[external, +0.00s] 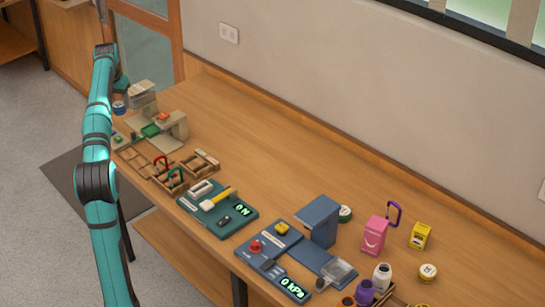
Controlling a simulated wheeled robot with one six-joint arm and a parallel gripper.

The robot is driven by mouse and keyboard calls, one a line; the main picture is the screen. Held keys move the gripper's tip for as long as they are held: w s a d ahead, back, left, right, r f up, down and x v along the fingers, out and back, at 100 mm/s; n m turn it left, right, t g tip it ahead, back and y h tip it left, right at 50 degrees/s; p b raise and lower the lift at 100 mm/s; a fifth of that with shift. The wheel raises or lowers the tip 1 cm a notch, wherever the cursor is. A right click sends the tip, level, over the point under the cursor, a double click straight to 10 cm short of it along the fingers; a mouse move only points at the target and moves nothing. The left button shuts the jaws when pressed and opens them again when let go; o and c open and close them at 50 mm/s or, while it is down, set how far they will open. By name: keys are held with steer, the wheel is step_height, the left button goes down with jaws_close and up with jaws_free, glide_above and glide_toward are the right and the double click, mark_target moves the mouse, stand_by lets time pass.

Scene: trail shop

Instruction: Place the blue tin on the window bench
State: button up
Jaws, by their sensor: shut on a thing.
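The blue tin (119,108) is small, with a pale band, at the far left end of the long wooden bench (260,135). My arm reaches up the left side of the view. My gripper (120,96) points down at the tin and is shut on it. The fingers are small and partly hidden. I cannot tell whether the tin touches the bench or hangs just above or beside its edge. No label marks any surface as the window bench; a window (485,15) shows at the upper right.
Beside the tin stand a beige device (175,124) and a stack of pale sheets (142,93).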

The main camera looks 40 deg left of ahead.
steer(key=shift+w+d+r, duration=0.15)
steer(key=shift+w+r, duration=0.15)
steer(key=shift+r, duration=0.2)
steer(key=shift+w+d+r, duration=0.15)
steer(key=shift+w+r, duration=0.15)
steer(key=shift+r, duration=0.2)
steer(key=w+d+m+h, duration=0.1)
steer(key=w+d+m, duration=0.8)
steer(key=w+d, duration=2.1)
steer(key=w+d+f+m, duration=0.1)
steer(key=w+d+m, duration=0.25)
steer(key=d, duration=1.05)
steer(key=w+d+m+h, duration=0.1)
steer(key=w+d+m, duration=0.3)
steer(key=d, duration=1.1)
steer(key=w+d+f+m, duration=0.15)
steer(key=w+d, duration=0.45)
steer(key=d, duration=0.8)
step_height(320, 180, down, 9)
steer(key=shift+s+d, duration=0.15)
steer(key=shift+s, duration=0.05)
steer(key=shift+f, duration=0.15)
steer(key=shift+f, duration=4.9)
steer(key=shift+f, duration=0.1)
